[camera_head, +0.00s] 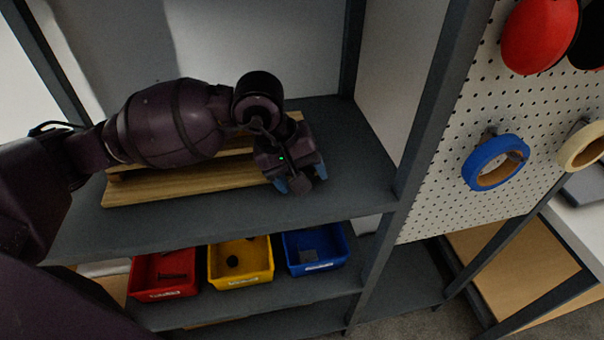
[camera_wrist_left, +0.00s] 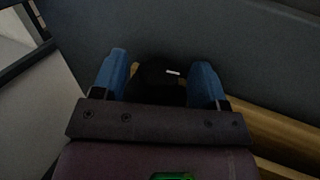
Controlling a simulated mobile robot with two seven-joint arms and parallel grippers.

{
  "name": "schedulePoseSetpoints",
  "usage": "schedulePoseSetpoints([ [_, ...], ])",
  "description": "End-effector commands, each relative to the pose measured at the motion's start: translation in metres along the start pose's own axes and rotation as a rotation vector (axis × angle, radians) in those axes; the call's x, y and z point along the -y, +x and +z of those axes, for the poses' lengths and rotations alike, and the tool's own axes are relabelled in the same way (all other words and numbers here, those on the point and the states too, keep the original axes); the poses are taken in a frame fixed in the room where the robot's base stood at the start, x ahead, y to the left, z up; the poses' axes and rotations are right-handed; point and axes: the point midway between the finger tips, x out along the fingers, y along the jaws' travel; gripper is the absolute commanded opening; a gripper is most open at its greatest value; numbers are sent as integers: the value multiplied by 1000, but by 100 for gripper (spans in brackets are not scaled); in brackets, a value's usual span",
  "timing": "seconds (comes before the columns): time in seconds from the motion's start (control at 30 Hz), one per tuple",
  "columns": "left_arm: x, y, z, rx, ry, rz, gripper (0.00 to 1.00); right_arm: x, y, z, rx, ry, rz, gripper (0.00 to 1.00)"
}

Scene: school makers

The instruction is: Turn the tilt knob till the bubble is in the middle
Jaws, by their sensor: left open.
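A black round knob (camera_wrist_left: 157,84) with a short white mark shows in the left wrist view. My left gripper (camera_wrist_left: 162,64) is open, with one blue finger on each side of the knob; I cannot tell whether they touch it. In the head view my left gripper (camera_head: 299,184) points down at the right end of a wooden board (camera_head: 150,194) on the shelf and hides the knob. The board also shows at the right of the wrist view (camera_wrist_left: 262,125). No bubble is visible in either view. My right gripper is not in view.
The grey shelf (camera_head: 355,185) is clear right of the board, up to an upright post. Below are red (camera_head: 165,291), yellow (camera_head: 243,278) and blue (camera_head: 328,268) bins. A pegboard (camera_head: 440,190) at the right holds tape rolls, including a blue one (camera_head: 480,180).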

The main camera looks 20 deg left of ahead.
Motion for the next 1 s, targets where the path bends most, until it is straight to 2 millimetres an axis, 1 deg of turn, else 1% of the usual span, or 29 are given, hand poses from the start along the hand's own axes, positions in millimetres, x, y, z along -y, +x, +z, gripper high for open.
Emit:
schedulePoseSetpoints([
  [0.27,0,1,0,-1,0,0,67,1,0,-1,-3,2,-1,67],
  [0.3,0,1,0,-1,0,0,64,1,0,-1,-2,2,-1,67],
  [0.37,0,1,0,-1,0,0,55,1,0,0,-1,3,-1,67],
  [0.5,0,1,0,-1,0,0,33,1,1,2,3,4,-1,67],
  [0.6,0,1,0,-1,0,1,20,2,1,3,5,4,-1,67],
  [0.83,-2,0,0,0,1,-20,20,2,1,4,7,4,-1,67],
  [1.0,-3,0,-1,6,1,-92,20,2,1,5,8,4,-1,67],
])
